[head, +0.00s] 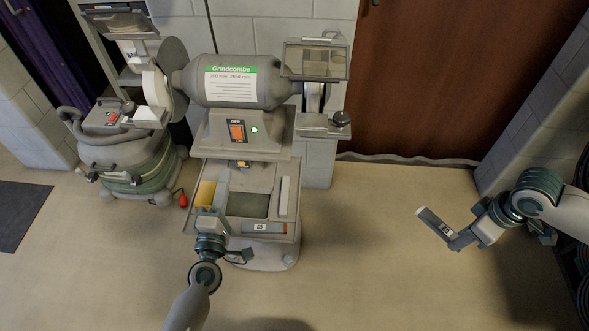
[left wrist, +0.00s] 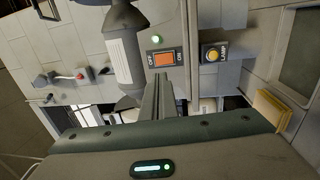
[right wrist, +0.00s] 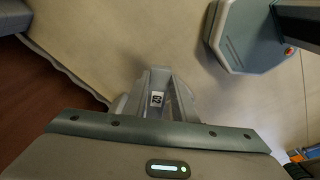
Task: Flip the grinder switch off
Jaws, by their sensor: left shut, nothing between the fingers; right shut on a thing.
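The bench grinder (head: 228,82) stands on its pedestal with an orange rocker switch (head: 237,131) on its front. A green lamp (head: 254,129) is lit beside it. In the left wrist view the switch (left wrist: 164,59) sits between ON and OFF labels, just beyond the fingertips of my left gripper (left wrist: 165,78). That gripper is shut and empty. In the head view it (head: 209,212) is low, over the tray's front left, apart from the switch. My right gripper (head: 466,238) is shut on a grey labelled block (head: 435,222), held over the floor; the label also shows in the right wrist view.
The pedestal tray (head: 230,169) holds a yellow block (head: 206,193) and a pale bar (head: 284,195). A yellow button (left wrist: 212,54) sits near the switch. A vacuum (head: 130,160) stands left of the pedestal.

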